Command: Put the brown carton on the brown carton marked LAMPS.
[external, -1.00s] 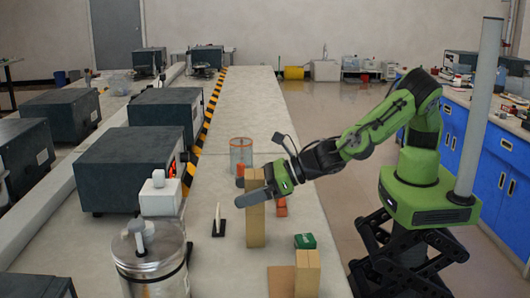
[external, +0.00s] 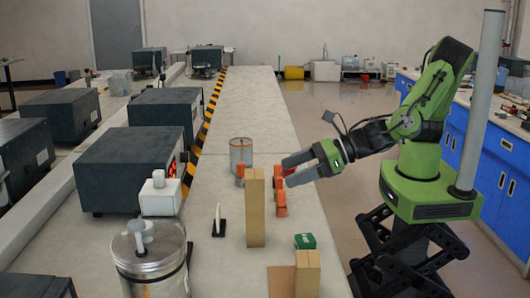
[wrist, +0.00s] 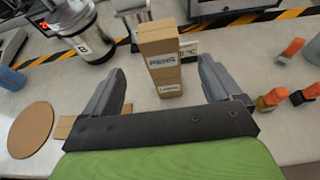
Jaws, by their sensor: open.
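A brown carton (wrist: 160,48) stands upright on the brown carton marked LAMPS (wrist: 169,82); the two are roughly lined up, with the upper one's label facing the wrist camera. In the external view they show as one tall stack (external: 255,208) on the bench, and the join between them is hard to see. My gripper (external: 287,173) is open and empty. It is to the right of the top of the stack and apart from it. In the wrist view the stack is beyond and between my two spread fingers (wrist: 159,90).
Orange-topped items (external: 281,198) stand right of the stack and a clear canister (external: 241,154) is behind it. A black stand with a white upright piece (external: 218,222) is on the left. A green box (external: 305,241) and another brown carton (external: 308,273) stand in front.

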